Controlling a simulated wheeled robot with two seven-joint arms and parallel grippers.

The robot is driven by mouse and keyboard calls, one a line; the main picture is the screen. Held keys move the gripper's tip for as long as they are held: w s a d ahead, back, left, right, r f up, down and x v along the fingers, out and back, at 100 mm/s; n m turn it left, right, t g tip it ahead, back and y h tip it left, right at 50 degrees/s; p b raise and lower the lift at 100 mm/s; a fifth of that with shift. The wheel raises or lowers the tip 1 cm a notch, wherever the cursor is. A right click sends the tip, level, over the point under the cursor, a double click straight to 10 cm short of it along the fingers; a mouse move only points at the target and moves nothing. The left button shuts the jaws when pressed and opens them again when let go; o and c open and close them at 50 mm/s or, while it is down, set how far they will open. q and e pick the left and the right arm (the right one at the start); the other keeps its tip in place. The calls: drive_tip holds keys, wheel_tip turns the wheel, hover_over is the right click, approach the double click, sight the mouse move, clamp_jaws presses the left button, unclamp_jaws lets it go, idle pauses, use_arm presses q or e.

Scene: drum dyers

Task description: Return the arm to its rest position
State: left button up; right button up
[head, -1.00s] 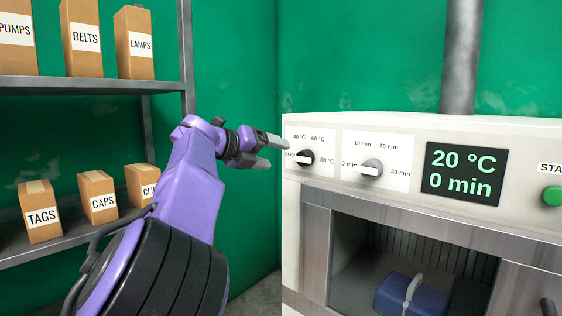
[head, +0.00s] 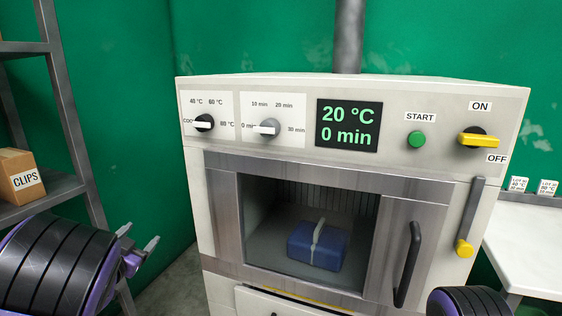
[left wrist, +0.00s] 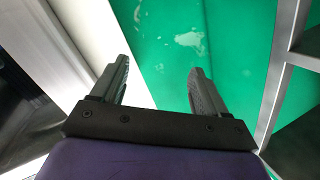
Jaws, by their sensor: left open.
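My left gripper (head: 140,244) is low at the left in the head view, between the shelf rack and the machine, apart from both. Its two fingers are spread with nothing between them; they also show in the left wrist view (left wrist: 158,85), against the green wall. My left arm's purple and black links fill the lower left corner. A black round part of my right arm shows at the bottom right edge; the right gripper is out of view.
The white dyeing machine (head: 215,235) stands in the centre, its display reading 20 °C and 0 min. A blue bundle (head: 315,246) with a pale strap lies inside. The shelf rack (head: 70,100) holds a CLIPS box (head: 22,178). A white table (head: 525,235) stands at right.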

use_arm(q)
drive_tip(key=s+d+f+n+g+y, duration=0.15)
drive_tip(key=s+f+n+g, duration=0.3)
drive_tip(key=s+f, duration=0.65)
drive_tip(key=s+f+n+g+y, duration=0.3)
drive_tip(key=s+f+n, duration=0.45)
drive_tip(key=f, duration=0.65)
drive_tip(key=s+d+f+g, duration=0.2)
drive_tip(key=s+f, duration=0.1)
drive_tip(key=s, duration=0.5)
drive_tip(key=s+d+f+g+p, duration=0.1)
drive_tip(key=s+d+f+g, duration=0.1)
drive_tip(key=s, duration=0.7)
drive_tip(key=s+d+f+g, duration=0.2)
drive_tip(key=s+f, duration=0.1)
drive_tip(key=s, duration=0.6)
drive_tip(key=shift+d+f+n+h+p, duration=0.2)
drive_tip(key=shift+f+n+h+p, duration=0.1)
drive_tip(key=shift+f+h+p, duration=0.1)
drive_tip(key=shift+w+g, duration=0.15)
drive_tip(key=shift+g, duration=0.1)
